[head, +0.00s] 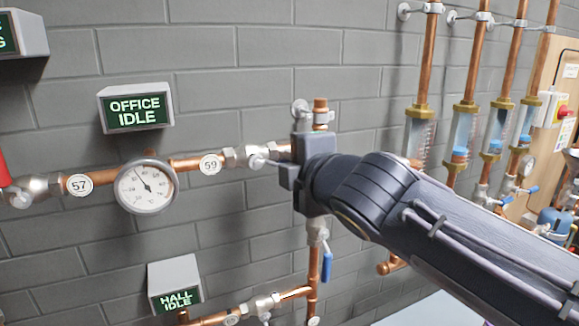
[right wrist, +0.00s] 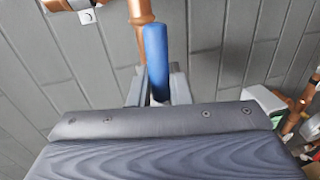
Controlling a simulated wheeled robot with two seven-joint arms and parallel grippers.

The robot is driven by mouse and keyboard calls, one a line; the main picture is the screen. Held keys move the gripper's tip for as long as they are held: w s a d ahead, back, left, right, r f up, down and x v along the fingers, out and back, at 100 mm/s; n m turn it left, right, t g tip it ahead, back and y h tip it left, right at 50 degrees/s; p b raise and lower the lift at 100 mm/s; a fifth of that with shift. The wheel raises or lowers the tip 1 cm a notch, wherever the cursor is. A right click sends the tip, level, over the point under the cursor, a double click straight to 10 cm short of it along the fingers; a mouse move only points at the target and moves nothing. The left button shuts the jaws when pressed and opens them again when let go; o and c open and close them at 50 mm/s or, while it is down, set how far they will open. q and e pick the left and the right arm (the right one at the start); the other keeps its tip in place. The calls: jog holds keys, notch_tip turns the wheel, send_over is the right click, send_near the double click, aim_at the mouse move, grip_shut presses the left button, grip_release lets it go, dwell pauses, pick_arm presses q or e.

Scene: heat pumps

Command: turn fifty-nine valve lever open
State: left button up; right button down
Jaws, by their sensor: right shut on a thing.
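The round tag 59 (head: 210,164) sits on the upper copper pipe, just left of a silver valve body (head: 236,157). The valve's metal lever (head: 264,163) runs rightward from the body, roughly along the pipe, into my right gripper (head: 288,172). In the right wrist view its blue handle (right wrist: 156,58) stands between the grey fingers of my right gripper (right wrist: 158,92). The gripper is shut on the handle. In the head view the gripper hides the blue part. My left gripper is not in view.
A gauge (head: 146,187) and tag 57 (head: 79,185) lie left on the same pipe. Signs read OFFICE IDLE (head: 138,110) and HALL IDLE (head: 176,287). A lower blue lever (head: 327,265) hangs just under my gripper. Vertical pipes with flow meters (head: 418,135) stand right.

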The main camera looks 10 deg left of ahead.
jog(key=shift+r+n, duration=0.2)
jog(key=shift+n, duration=0.1)
jog(key=c, duration=1.4)
grip_release()
jog(key=b+v, duration=0.1)
jog(key=v, duration=0.6)
jog(key=shift+s+d, duration=0.2)
jog(key=shift+s, duration=0.15)
